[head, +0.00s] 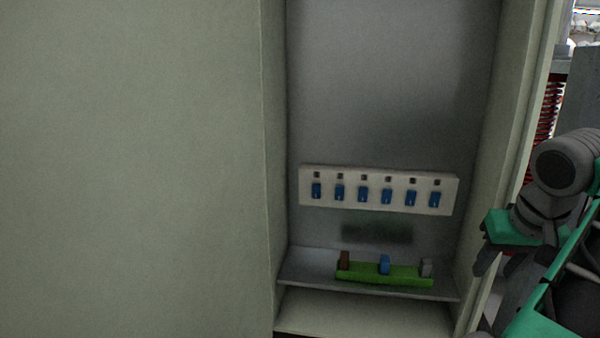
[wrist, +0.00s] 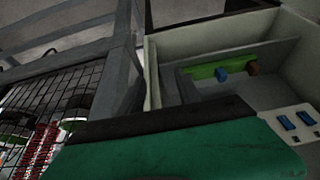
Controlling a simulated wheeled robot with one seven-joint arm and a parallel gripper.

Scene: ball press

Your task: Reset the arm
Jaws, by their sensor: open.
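My gripper (head: 488,262) is at the right side of the head view, outside the open cabinet and beside its right wall. Its grey fingers point down and left, and it is open with nothing seen between the fingers. My arm, grey and green, folds behind it at the right edge.
The pale cabinet (head: 272,150) holds a white panel (head: 378,205) with several blue switches. Below, a green strip (head: 360,274) with brown, blue and grey blocks sits on a shelf (head: 300,268). A grey frame with mesh (wrist: 122,60) stands left in the wrist view.

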